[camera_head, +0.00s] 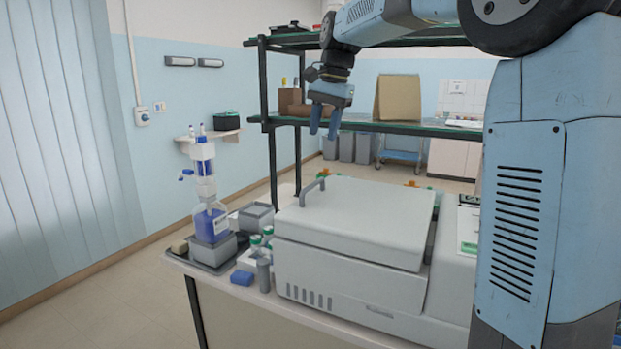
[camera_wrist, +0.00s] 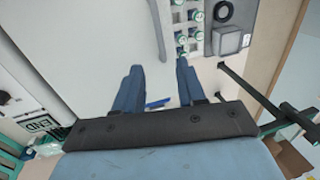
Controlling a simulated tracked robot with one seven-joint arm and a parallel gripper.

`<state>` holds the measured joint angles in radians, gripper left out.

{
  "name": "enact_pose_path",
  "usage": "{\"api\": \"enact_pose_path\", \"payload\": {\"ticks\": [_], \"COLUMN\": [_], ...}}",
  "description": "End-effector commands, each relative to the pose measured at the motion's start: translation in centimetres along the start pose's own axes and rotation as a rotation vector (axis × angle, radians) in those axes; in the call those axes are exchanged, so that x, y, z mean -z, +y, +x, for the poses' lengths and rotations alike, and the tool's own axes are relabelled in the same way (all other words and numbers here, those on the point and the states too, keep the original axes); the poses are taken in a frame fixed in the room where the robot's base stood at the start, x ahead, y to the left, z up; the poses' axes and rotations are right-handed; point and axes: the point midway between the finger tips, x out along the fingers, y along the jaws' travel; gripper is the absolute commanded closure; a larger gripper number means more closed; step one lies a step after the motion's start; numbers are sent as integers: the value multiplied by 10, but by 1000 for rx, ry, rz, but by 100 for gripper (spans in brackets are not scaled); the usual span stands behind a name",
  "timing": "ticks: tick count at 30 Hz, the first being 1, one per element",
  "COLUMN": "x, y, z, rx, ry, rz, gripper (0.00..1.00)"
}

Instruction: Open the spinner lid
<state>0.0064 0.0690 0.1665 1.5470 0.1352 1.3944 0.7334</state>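The spinner is a large light-grey box (camera_head: 340,298) on the bench. Its broad, flat lid (camera_head: 355,220) lies down over the top, with a seam along the front. A grey bar handle (camera_head: 312,192) stands at the lid's left edge. My gripper (camera_head: 323,130) hangs above the lid and handle, fingers pointing down, apart from both. In the wrist view my gripper (camera_wrist: 158,65) has its two blue fingers spread with nothing between them. The pale lid (camera_wrist: 90,45) fills the left there, and the curved handle (camera_wrist: 158,28) shows beyond the fingertips.
A blue-liquid bottle (camera_head: 210,222), green-capped bottles (camera_head: 255,243) and a grey container (camera_head: 256,216) crowd the bench left of the spinner. A dark-framed shelf (camera_head: 390,128) rises behind it, with a brown box (camera_head: 397,98). The space above the lid is clear.

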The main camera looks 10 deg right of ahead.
Motion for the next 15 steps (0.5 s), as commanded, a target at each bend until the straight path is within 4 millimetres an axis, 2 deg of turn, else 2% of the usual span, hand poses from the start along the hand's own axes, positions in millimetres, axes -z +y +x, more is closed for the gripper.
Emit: {"api": "enact_pose_path", "payload": {"ticks": [5,15], "x": [-1,0], "y": [1,1], "z": [24,84], "rx": [-2,-3], "ry": [-2,-1], "rz": [0,-1], "gripper": [60,60]}}
